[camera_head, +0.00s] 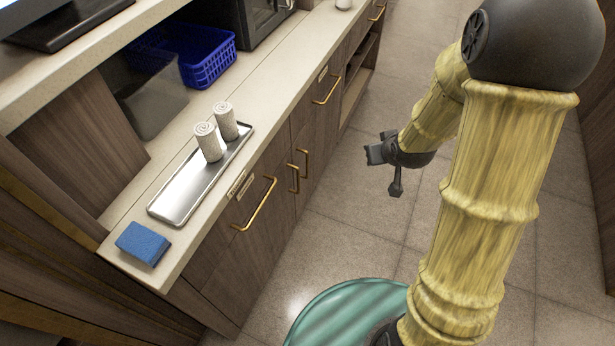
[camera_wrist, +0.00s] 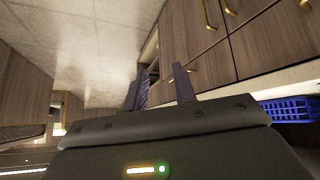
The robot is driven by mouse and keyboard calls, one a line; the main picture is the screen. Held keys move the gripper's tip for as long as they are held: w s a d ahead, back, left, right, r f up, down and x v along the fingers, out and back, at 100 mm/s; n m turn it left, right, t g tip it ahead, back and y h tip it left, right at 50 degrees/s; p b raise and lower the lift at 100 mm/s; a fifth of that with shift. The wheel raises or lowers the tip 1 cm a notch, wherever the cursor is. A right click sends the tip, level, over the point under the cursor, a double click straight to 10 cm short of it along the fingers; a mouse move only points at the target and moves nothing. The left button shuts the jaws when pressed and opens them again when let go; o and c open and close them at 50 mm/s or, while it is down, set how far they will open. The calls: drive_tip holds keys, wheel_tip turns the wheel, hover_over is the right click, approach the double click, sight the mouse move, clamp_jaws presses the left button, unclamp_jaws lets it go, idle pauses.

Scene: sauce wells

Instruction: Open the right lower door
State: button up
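In the head view, two short upright brass handles sit side by side on the lower cabinet doors. The right lower door's handle (camera_head: 304,163) is the farther one, and the left door's handle (camera_head: 293,178) is beside it. Both doors look shut. My gripper (camera_head: 381,170) hangs over the floor to the right of the cabinets, clear of both handles. In the wrist view my gripper (camera_wrist: 159,88) has its two fingers apart with nothing between them. Two short handles (camera_wrist: 208,14) show near the top edge of that view, and I cannot be sure they are this pair.
Longer drawer handles (camera_head: 255,205) (camera_head: 327,90) stick out above the doors. The counter holds a blue sponge (camera_head: 143,243), a metal tray (camera_head: 180,196) with two rolled towels (camera_head: 208,142), and a blue basket (camera_head: 209,67). Floor (camera_head: 340,205) in front of the cabinets is clear.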

drive_tip(key=w+a+f+n+t+y+b, duration=0.1)
drive_tip(key=w+a+f+t+y+b, duration=0.1)
drive_tip(key=f+b, duration=0.6)
drive_tip(key=w+a+f+n+t+y+b, duration=0.1)
drive_tip(key=w+a+f+t+y+b, duration=0.1)
drive_tip(key=f+b, duration=0.6)
drive_tip(key=w+a+f+n+t+y+b, duration=0.2)
drive_tip(key=f+b, duration=0.7)
drive_tip(key=f, duration=1)
drive_tip(key=w+a+t+y, duration=0.1)
drive_tip(key=w+a+y, duration=0.1)
drive_tip(key=a+y, duration=0.1)
drive_tip(key=shift+a+y, duration=0.3)
drive_tip(key=b, duration=0.4)
hover_over(307, 176)
drive_tip(key=shift+w, duration=0.35)
clamp_jaws()
